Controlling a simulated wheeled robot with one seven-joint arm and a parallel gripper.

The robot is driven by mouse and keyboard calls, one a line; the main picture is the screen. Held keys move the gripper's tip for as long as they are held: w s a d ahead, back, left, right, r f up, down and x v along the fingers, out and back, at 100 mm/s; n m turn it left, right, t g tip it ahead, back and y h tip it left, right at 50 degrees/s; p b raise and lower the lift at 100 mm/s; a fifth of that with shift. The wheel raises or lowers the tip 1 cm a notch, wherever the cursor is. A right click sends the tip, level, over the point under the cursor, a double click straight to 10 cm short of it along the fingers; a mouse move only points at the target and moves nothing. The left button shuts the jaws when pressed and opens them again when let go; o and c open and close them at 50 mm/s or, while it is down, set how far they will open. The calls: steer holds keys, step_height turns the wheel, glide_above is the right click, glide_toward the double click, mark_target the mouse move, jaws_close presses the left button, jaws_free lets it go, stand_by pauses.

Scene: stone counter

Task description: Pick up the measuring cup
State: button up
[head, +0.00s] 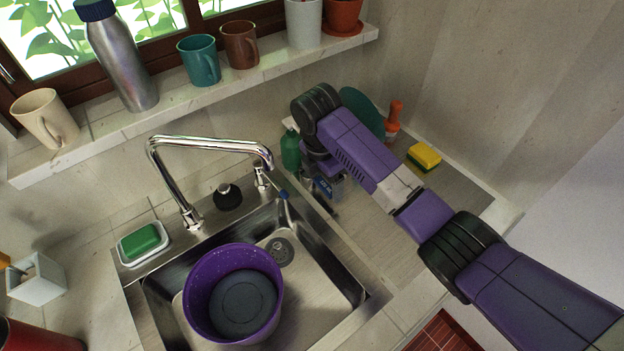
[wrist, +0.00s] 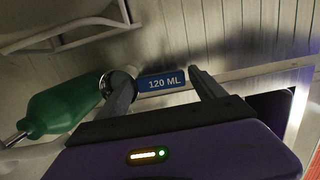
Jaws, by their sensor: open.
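The measuring cup shows in the wrist view as a blue handle (wrist: 162,82) marked "120 ML", with a shiny round metal part at its left end. In the head view its blue label (head: 325,187) shows below my wrist, on the counter to the right of the sink; the rest is mostly hidden by my arm. My gripper (wrist: 158,75) is open, with one finger on each side of the labelled handle. The left finger overlaps the metal part in the picture; I cannot tell whether they touch.
A green bottle (head: 290,150) stands close by at left and also shows in the wrist view (wrist: 62,108). Behind my arm are a teal plate (head: 363,112) and an orange-handled item (head: 394,118). A yellow sponge (head: 425,156) lies right. The sink (head: 318,290) holds a purple bowl (head: 203,290).

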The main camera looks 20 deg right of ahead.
steer(key=shift+c, duration=0.2)
steer(key=c, duration=1.4)
steer(key=shift+c, duration=0.3)
steer(key=shift+r, duration=0.15)
